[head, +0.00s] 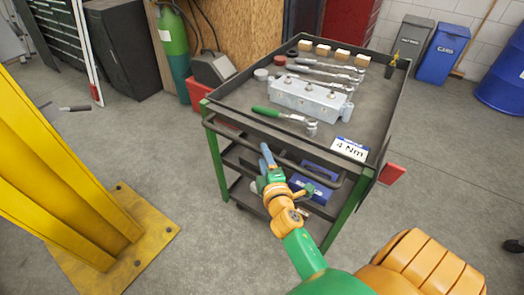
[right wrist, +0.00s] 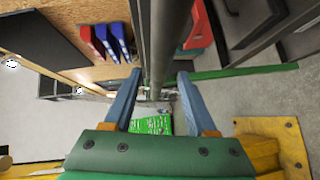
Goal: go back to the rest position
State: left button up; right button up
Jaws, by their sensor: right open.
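My right gripper (head: 267,156) is at the near side of the tool cart (head: 398,98), close to the cart's dark push handle (head: 232,135). In the right wrist view its two blue fingers (right wrist: 160,76) are apart. A grey bar (right wrist: 168,35), which looks like the handle, runs between them in that picture. I cannot tell whether it lies between the fingertips or beyond them. Nothing is seen gripped. My left gripper is not in view.
The cart top holds a metal block (head: 306,97), a green-handled ratchet (head: 285,117), a "4 Nm" sign (head: 350,149) and several wooden blocks. A yellow post (head: 60,165) stands at left on a bolted plate. Open floor (head: 440,185) lies right of the cart.

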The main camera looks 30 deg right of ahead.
jog(key=v, duration=0.3)
jog(key=shift+s+a+r, duration=0.1)
jog(key=shift+s+a, duration=0.05)
jog(key=shift+s, duration=0.2)
